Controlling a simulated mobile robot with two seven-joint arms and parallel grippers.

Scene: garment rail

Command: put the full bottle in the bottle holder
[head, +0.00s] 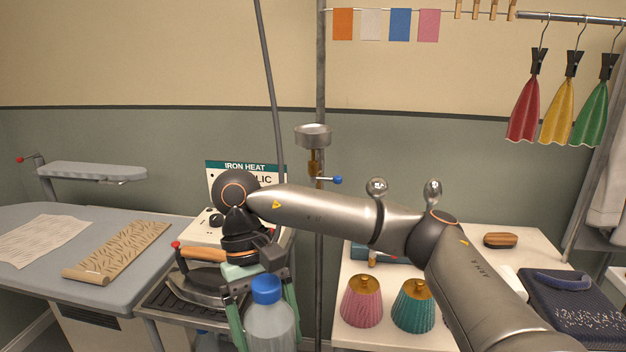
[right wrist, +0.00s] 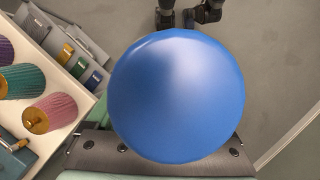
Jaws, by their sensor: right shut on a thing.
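My right gripper (head: 264,306) reaches in from the right and is shut on a clear bottle with a blue cap (head: 267,289). Its green fingers lie on either side of the bottle. The bottle is upright in the head view; its lower part is cut off by the frame edge, and I cannot tell its fill level. In the right wrist view the blue cap (right wrist: 178,95) fills the middle and hides most of the fingers. A round metal cup (head: 313,136) on the upright pole, with a brass valve and blue lever below, may be the bottle holder. My left gripper is not in view.
An iron (head: 195,285) rests on a dark rack left of the bottle. Other bottles (head: 207,341) show partly below the rack. A white table (head: 395,341) with thread cones (head: 362,300) stands right. An ironing board (head: 40,270) stands left. The pole (head: 320,70) rises behind my arm.

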